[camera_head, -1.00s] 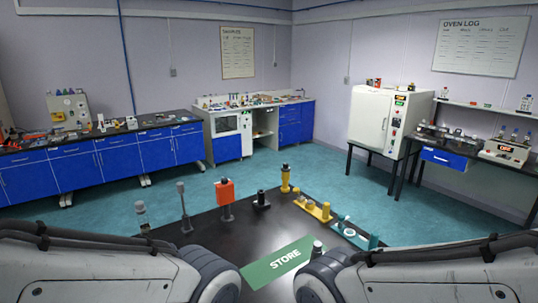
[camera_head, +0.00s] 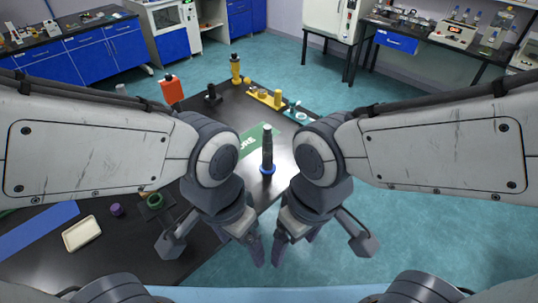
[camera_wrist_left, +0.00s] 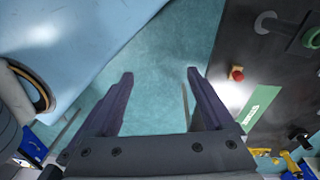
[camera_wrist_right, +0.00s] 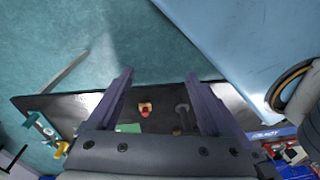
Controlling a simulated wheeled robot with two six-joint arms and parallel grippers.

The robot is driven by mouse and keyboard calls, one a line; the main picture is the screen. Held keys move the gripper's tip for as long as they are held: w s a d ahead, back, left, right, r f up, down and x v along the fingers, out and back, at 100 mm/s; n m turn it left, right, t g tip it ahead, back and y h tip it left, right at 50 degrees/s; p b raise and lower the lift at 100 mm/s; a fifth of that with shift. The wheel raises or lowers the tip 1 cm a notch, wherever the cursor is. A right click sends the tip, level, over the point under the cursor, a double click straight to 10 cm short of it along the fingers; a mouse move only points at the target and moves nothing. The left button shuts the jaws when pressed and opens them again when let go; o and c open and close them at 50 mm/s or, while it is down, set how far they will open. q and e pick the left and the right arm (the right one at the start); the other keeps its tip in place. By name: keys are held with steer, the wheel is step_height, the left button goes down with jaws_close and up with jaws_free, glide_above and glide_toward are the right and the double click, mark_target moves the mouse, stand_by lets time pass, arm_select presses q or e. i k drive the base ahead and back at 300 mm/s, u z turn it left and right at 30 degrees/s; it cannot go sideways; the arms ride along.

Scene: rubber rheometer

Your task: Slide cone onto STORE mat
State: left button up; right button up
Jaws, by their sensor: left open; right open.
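A dark upright post with a ribbed shaft and a blue ring at its foot (camera_head: 267,150), apparently the cone, stands on the black table. It is close to the right side of the green STORE mat (camera_head: 257,135). The mat, partly hidden by my left arm, also shows in the left wrist view (camera_wrist_left: 262,105) and the right wrist view (camera_wrist_right: 128,127). My left gripper (camera_head: 268,262) and right gripper (camera_head: 284,260) hang in front of the post, below it in the picture.
A black-and-yellow piece (camera_head: 235,68), a yellow rack (camera_head: 265,97) and a teal rack (camera_head: 297,113) stand at the table's far side. At left are a cream tray (camera_head: 81,233) and purple piece (camera_head: 116,210). A red-topped piece (camera_wrist_left: 237,73) is near the mat.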

mark_target(267, 166)
steer(key=u, duration=1.5)
steer(key=k, duration=0.8)
steer(key=z, duration=1.45)
steer(key=i, duration=0.5)
